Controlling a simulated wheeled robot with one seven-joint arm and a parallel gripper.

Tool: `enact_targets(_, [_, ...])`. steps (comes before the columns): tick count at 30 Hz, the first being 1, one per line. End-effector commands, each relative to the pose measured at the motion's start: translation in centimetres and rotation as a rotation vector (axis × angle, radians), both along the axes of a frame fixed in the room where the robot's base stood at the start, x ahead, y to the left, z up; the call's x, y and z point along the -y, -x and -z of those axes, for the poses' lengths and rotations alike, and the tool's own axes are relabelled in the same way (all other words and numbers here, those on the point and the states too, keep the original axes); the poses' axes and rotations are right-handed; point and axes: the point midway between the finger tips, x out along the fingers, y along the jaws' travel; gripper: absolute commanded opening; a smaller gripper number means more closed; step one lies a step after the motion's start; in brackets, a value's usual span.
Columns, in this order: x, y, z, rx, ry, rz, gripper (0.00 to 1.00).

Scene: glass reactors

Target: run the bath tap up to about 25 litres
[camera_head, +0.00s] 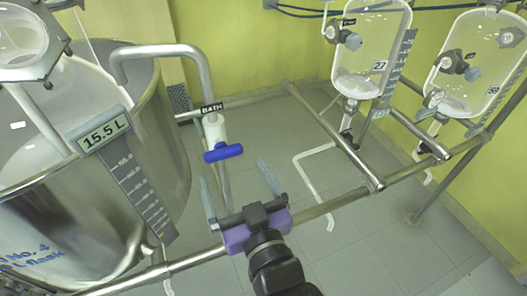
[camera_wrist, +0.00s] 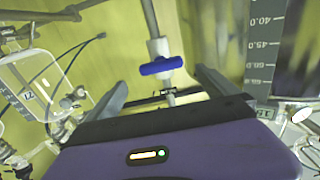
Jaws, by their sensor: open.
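The bath tap has a blue T-shaped handle (camera_head: 223,152) on a white valve body (camera_head: 214,128), below a black BATH label (camera_head: 212,108). Its metal pipe bends over the rim of the large steel bath (camera_head: 150,130) at the left. A display (camera_head: 103,131) on the bath's scale reads 15.5 L. My gripper (camera_head: 238,181) is open and empty, in front of and below the handle, apart from it. In the wrist view the blue handle (camera_wrist: 161,66) shows ahead between the open fingers (camera_wrist: 165,90).
A horizontal steel rail (camera_head: 330,205) runs under my gripper. Glass vessels (camera_head: 368,45) marked 27 and another number hang on a frame at the right. Grey floor lies open below.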

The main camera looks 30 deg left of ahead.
Motion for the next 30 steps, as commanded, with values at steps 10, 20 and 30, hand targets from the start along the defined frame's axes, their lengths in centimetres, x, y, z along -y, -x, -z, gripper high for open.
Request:
enact_targets(10, [-2.9, -2.3, 0.1, 0.001, 0.017, -0.005, 0.98])
enact_targets(20, [-5.7, -4.7, 0.2, 0.002, 0.018, -0.005, 0.98])
enact_targets(30, [-6.0, -4.9, 0.2, 0.002, 0.018, -0.004, 0.96])
